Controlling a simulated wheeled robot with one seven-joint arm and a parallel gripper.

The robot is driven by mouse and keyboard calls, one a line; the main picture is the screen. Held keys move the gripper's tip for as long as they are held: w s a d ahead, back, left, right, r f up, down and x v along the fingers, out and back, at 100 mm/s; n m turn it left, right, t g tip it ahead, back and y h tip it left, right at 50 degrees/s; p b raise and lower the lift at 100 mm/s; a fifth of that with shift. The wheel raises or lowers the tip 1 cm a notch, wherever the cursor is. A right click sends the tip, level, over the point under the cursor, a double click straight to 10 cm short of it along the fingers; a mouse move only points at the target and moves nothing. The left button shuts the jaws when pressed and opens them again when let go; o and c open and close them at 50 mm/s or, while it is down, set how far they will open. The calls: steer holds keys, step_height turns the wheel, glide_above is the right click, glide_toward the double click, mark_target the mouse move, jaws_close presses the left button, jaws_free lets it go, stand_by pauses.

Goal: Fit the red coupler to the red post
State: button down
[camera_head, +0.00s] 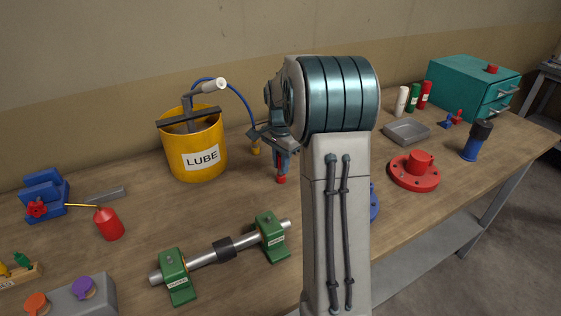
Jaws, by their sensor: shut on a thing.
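My gripper (281,166) is shut and points down, left of my arm's upper link. It is shut on a small part with red on it, which I take to be the red coupler (281,180); its red lower end shows just below the fingers. The fingers hide most of it, and I cannot tell whether it touches the table. The red post (421,160) is a short stub on a round red flange (413,178) on the table, right of my arm and well apart from the gripper. Nothing is seen on the post.
A yellow LUBE bucket (194,148) with a pump and blue hose (240,95) stands left of my gripper. A brass fitting (255,147) is close by. Green blocks (270,238) hold a shaft in front. A blue flange (374,208) is partly behind my arm. A grey tray (406,133) lies behind the red flange.

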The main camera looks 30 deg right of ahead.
steer(key=shift+f+b, duration=0.3)
steer(key=shift+f, duration=0.2)
steer(key=c, duration=1.2)
jaws_free()
step_height(320, 180, up, 14)
